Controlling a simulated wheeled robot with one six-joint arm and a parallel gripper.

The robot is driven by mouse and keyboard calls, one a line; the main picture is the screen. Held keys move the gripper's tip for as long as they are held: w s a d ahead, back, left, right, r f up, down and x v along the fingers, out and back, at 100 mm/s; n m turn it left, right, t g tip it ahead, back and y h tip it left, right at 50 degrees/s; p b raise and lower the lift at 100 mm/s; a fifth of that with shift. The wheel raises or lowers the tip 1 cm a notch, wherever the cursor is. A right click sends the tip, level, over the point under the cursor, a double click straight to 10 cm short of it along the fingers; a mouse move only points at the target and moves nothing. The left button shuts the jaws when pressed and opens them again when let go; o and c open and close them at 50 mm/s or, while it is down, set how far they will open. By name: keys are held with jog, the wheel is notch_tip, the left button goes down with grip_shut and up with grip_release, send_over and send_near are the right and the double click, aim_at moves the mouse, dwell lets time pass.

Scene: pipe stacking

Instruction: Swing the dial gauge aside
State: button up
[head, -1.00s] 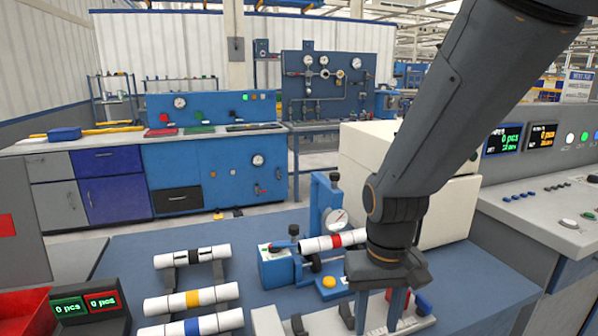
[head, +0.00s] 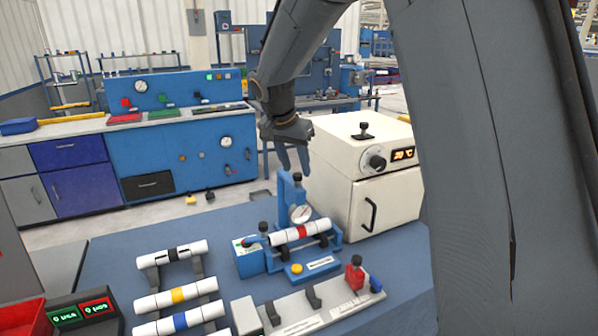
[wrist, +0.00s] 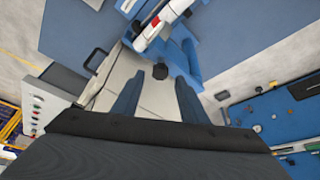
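The dial gauge (head: 300,213) has a round white face. It is carried by a blue stand (head: 284,199) with a dark knob (head: 297,178) on top. The gauge is just above a white pipe with a red band (head: 301,231), which lies across a blue fixture (head: 250,262). My gripper (head: 294,166) is open and empty, fingers pointing down, close above the stand. In the wrist view, the gripper (wrist: 157,98) has its fingers apart, with a dark round knob between and beyond them; I cannot tell which knob. The red-banded pipe (wrist: 155,25) shows at the top there; the gauge face is unclear.
A white oven (head: 335,150) stands right behind the fixture. A rack with white pipes banded black, yellow and blue (head: 175,295) is at left. A grey rail (head: 315,312) with clamps lies in front. A blue bench (head: 170,153) is behind.

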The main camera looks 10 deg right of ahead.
aim_at(298, 174)
jog(key=shift+p+x, duration=0.5)
jog(key=shift+x, duration=1.6)
grip_shut()
